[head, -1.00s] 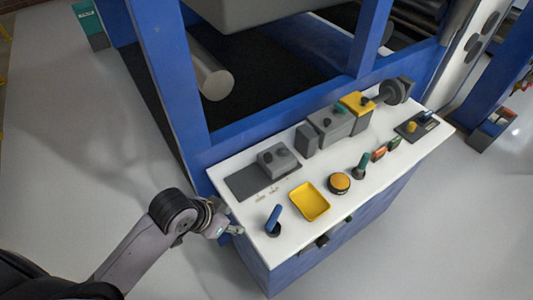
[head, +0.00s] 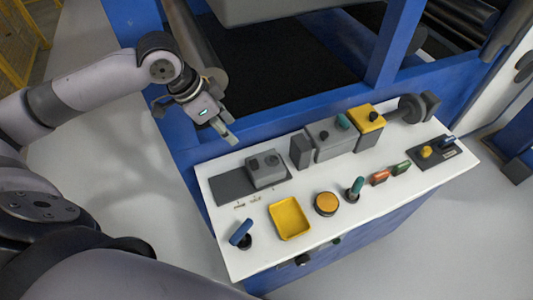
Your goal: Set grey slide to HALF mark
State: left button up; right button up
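The grey slide (head: 266,169) is a box-like block with small dark knobs on top. It sits at the right end of a flat dark grey track (head: 232,187) on the left part of the white panel. Small marks (head: 247,202) lie on the panel in front of the track; their lettering is too small to read. My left gripper (head: 226,134) hangs above the panel's back left edge, behind and left of the slide, apart from it. Nothing shows in it; its finger opening is not clear. My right gripper is not in view.
The white panel (head: 315,240) also holds a blue lever (head: 240,233), a yellow tray (head: 289,218), an orange-topped button (head: 326,203), a teal-handled lever (head: 355,186) and a yellow box (head: 366,125). Blue frame posts (head: 397,45) stand behind. Open floor lies left.

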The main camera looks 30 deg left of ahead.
pick_arm(q)
notch_tip(320, 180, down, 2)
send_near(254, 162)
jog(key=p+x, duration=0.1)
jog(key=x, duration=0.6)
jog(key=shift+w+a+f, duration=0.1)
jog(key=shift+w+f, duration=0.05)
jog(key=shift+f, duration=0.05)
jog(key=shift+w+f, duration=0.1)
jog(key=shift+f, duration=0.2)
jog(key=shift+d+f, duration=0.2)
jog(key=shift+f, duration=0.1)
jog(key=shift+c, duration=0.4)
jog(key=c, duration=0.4)
grip_shut()
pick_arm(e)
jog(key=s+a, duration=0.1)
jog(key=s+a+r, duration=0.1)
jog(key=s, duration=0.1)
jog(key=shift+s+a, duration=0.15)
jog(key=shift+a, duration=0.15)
